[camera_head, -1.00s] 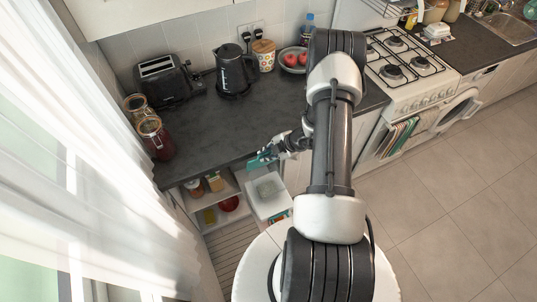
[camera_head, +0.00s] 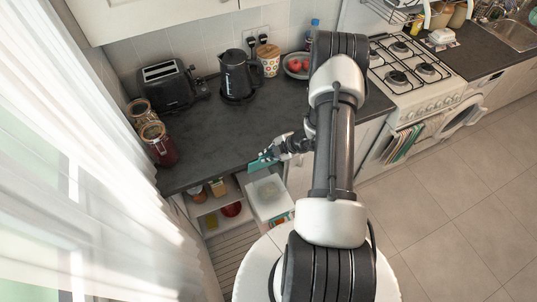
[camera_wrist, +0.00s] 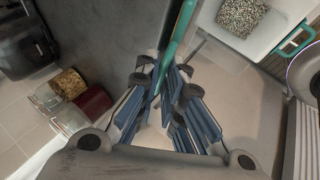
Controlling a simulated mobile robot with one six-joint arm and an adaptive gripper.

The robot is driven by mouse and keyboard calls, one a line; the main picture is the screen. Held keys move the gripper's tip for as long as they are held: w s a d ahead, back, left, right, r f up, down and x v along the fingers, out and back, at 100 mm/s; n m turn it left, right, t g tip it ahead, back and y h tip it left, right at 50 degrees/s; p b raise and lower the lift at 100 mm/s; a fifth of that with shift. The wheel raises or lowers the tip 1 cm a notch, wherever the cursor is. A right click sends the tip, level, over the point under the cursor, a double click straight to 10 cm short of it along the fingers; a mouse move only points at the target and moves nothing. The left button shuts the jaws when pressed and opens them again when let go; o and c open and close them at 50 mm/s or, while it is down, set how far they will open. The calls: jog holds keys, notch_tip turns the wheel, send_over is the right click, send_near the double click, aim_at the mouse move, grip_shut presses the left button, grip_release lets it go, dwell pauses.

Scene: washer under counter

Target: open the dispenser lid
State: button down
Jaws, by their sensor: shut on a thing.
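The dispenser (camera_head: 285,208) is a white bin with an open top, just below the counter's front edge, and pale granules show inside it. The wrist view shows the dispenser (camera_wrist: 284,22) at the upper right, with a teal handle on its side. The teal lid (camera_head: 260,162) is raised, beside the counter edge above the bin's far side. In the wrist view the lid (camera_wrist: 179,35) is nearly edge-on. My gripper (camera_head: 276,152) is shut on the lid; its blue-grey fingers (camera_wrist: 158,88) show in the wrist view. The lid's hinge is not clear.
The dark counter (camera_head: 215,135) lies close beside my gripper, with two jars (camera_head: 157,143), a toaster (camera_head: 172,87) and a kettle (camera_head: 237,76) on it. Open shelves (camera_head: 207,207) stand left of the dispenser. The floor (camera_head: 450,215) at the right is clear.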

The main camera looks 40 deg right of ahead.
jog(key=shift+d, duration=0.1)
dwell(0.3)
jog(key=c, duration=1.8)
grip_release()
jog(key=shift+o, duration=0.2)
jog(key=shift+r, duration=0.1)
jog(key=s+d+r+p, duration=0.2)
jog(key=r+p, duration=0.4)
jog(key=r, duration=0.3)
jog(key=s+d+r+p, duration=0.1)
jog(key=d+r+p, duration=0.4)
jog(key=r, duration=0.4)
jog(key=shift+s+p, duration=0.4)
jog(key=shift+p, duration=0.3)
jog(key=shift+r, duration=0.1)
jog(key=v, duration=1.2)
